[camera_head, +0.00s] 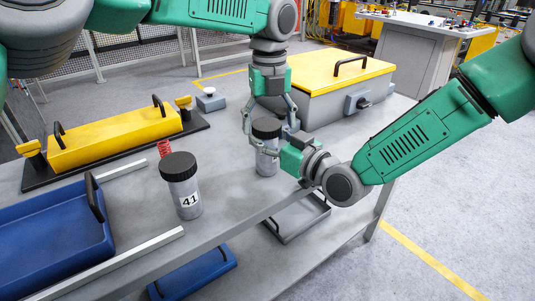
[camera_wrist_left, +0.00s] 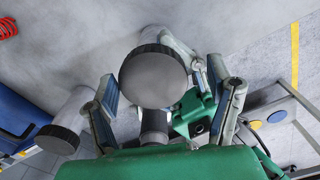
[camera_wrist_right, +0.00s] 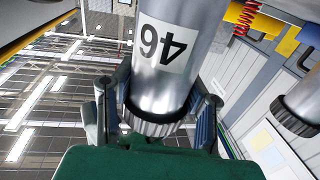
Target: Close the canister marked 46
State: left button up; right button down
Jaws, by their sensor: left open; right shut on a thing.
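The canister marked 46 (camera_wrist_right: 170,65) is a grey metal cylinder with a black ribbed lid (camera_head: 267,128). It stands on the table in the head view. The lid sits on its top; how tightly it is seated cannot be told. My left gripper (camera_head: 268,135) points down over the lid, its open fingers on either side; the left wrist view shows the lid's round top (camera_wrist_left: 153,75) between them. My right gripper (camera_head: 279,153) comes from the right and is shut on the canister; the exact contact is partly hidden. The 46 label appears upside down in the right wrist view.
A second canister marked 41 (camera_head: 183,190), with a black lid, stands to the left. A blue tray (camera_head: 45,240), a yellow-topped block (camera_head: 115,137), a red spring (camera_head: 165,149) and a yellow-lidded grey box (camera_head: 330,95) surround the work area. The table's front edge is close.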

pick_arm(q)
jog(key=shift+r, duration=0.1)
pick_arm(e)
jog(key=shift+d+f, duration=0.1)
jog(key=shift+f, duration=0.05)
pick_arm(q)
jog(key=shift+a+r, duration=0.1)
jog(key=shift+r, duration=2)
pick_arm(e)
jog(key=shift+w+d, duration=0.1)
jog(key=shift+w, duration=0.05)
pick_arm(q)
jog(key=shift+c, duration=0.4)
jog(key=n, duration=0.6)
jog(key=shift+r, duration=0.4)
jog(key=n, duration=0.3)
jog(key=r+n, duration=0.1)
jog(key=n, duration=0.2)
jog(key=shift+n, duration=0.3)
jog(key=n, duration=0.6)
jog(key=shift+r, duration=0.35)
jog(key=n, duration=0.4)
jog(key=shift+r, duration=0.25)
jog(key=n, duration=0.4)
jog(key=shift+r, duration=0.25)
